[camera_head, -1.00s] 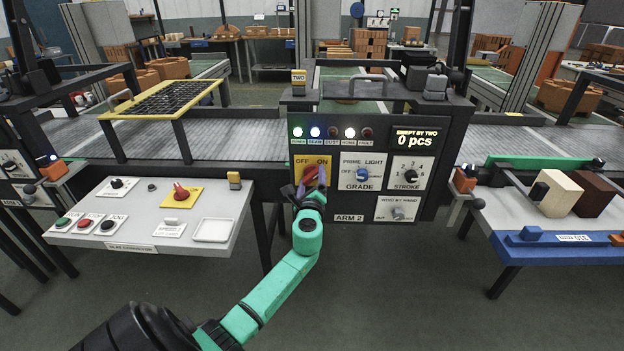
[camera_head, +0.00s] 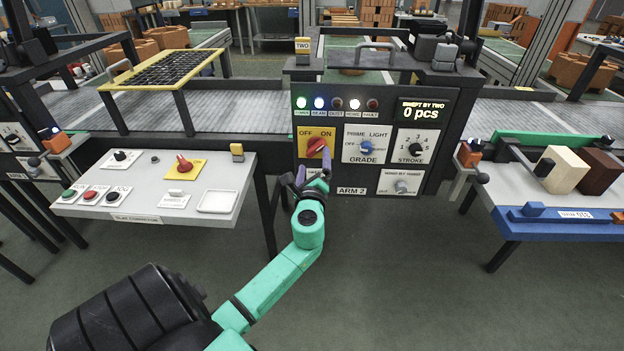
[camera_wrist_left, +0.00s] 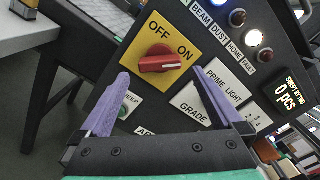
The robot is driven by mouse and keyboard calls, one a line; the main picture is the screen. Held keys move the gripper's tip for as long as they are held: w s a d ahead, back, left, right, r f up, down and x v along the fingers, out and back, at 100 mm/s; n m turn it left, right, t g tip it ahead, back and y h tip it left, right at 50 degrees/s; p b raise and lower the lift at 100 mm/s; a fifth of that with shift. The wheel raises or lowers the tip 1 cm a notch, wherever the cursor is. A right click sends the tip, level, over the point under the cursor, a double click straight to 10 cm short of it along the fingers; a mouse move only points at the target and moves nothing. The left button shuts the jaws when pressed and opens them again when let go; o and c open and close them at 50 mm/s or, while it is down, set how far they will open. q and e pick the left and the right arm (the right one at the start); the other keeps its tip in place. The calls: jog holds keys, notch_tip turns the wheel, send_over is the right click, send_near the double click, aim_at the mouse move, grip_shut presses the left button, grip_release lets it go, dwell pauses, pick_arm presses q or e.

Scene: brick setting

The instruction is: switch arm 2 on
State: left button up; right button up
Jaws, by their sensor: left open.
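The arm 2 panel (camera_head: 385,182) stands upright in the middle of the head view. Its red rotary knob (camera_head: 317,147) sits on a yellow plate marked OFF on the left and ON on the right. The knob's bar slants from lower left to upper right, its upper end toward ON. The knob also shows in the left wrist view (camera_wrist_left: 160,63), between and beyond the fingers. My left gripper (camera_head: 313,174) is open and empty just below and in front of the knob, apart from it. It also shows in the wrist view (camera_wrist_left: 161,82). My right gripper is out of view.
A GRADE knob (camera_head: 366,147), a STROKE knob (camera_head: 416,147) and a lower grey knob (camera_head: 401,187) share the panel. A grey control desk (camera_head: 130,200) stands left, a blue-edged table (camera_head: 560,228) right. Panel lamps are lit at power, beam and home.

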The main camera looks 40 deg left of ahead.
pick_arm(q)
jog(key=v, duration=0.8)
jog(key=shift+b, duration=0.4)
